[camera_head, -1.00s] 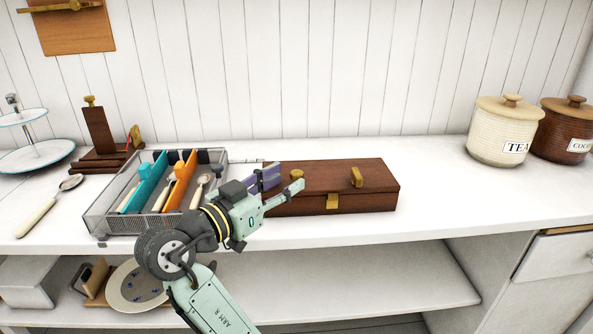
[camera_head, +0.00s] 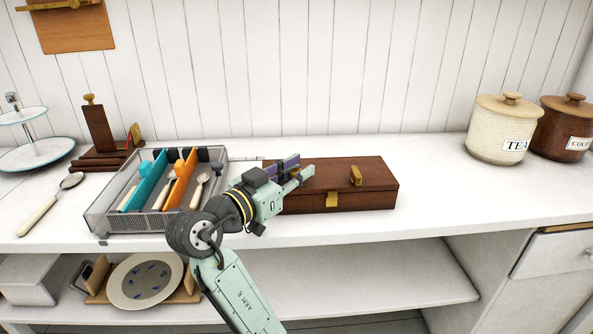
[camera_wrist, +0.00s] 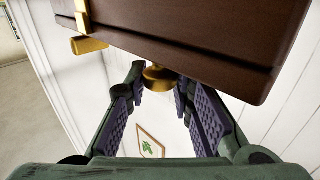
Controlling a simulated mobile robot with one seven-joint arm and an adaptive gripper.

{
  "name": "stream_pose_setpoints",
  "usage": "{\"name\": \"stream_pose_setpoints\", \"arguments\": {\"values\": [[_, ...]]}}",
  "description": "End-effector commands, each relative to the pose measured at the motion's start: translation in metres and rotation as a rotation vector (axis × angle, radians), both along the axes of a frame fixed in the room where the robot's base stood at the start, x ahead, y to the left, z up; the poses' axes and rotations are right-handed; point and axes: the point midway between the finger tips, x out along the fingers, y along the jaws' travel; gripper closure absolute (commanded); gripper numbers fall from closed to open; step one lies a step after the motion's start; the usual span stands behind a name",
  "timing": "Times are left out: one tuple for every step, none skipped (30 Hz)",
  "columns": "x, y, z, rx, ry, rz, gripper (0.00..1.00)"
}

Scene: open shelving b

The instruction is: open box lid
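The dark brown wooden box (camera_head: 340,175) sits on the white counter with its lid closed. It has a gold clasp (camera_head: 332,199) on its front and a gold handle (camera_head: 356,176) on the right of the lid. My gripper (camera_head: 293,170) is at the left part of the lid. In the wrist view, a gold knob (camera_wrist: 159,76) of the box lies between the tips of my open fingers, with gaps seeming to show on both sides. The clasp also shows in the wrist view (camera_wrist: 88,45). In the head view my gripper hides the left knob.
A mesh cutlery tray (camera_head: 110,222) with dividers stands close on the left. A spoon (camera_head: 45,210) lies beyond it. A TEA jar (camera_head: 505,125) and a brown jar (camera_head: 567,125) stand at the far right. The counter right of the box is clear.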

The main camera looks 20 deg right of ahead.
Motion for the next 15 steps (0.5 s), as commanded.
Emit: {"name": "stream_pose_setpoints", "arguments": {"values": [[-0.0002, 0.0000, 0.0000, 0.000, 0.000, 0.000, 0.84], [-0.0002, 0.0000, 0.0000, 0.000, 0.000, 0.000, 0.86], [-0.0002, 0.0000, 0.0000, 0.000, 0.000, 0.000, 0.89], [-0.0002, 0.0000, 0.0000, 0.000, 0.000, 0.000, 0.91], [-0.0002, 0.0000, 0.0000, 0.000, 0.000, -0.001, 0.93], [-0.0002, 0.0000, 0.0000, 0.000, 0.000, -0.001, 0.96], [-0.0002, 0.0000, 0.0000, 0.000, 0.000, -0.001, 0.98], [-0.0002, 0.0000, 0.0000, 0.000, 0.000, -0.001, 1.00], [-0.0002, 0.0000, -0.0001, 0.000, 0.000, -0.001, 1.00], [-0.0002, 0.0000, -0.0001, 0.000, 0.000, -0.001, 1.00], [-0.0004, 0.0000, -0.0001, 0.000, 0.000, -0.001, 1.00], [-0.0004, 0.0000, -0.0001, 0.000, 0.000, -0.001, 1.00], [-0.0004, 0.0000, -0.0001, 0.000, 0.000, -0.001, 1.00], [-0.0004, 0.0000, -0.0001, 0.000, 0.000, -0.001, 1.00], [-0.0004, 0.0000, -0.0001, 0.000, 0.000, -0.001, 1.00]]}}
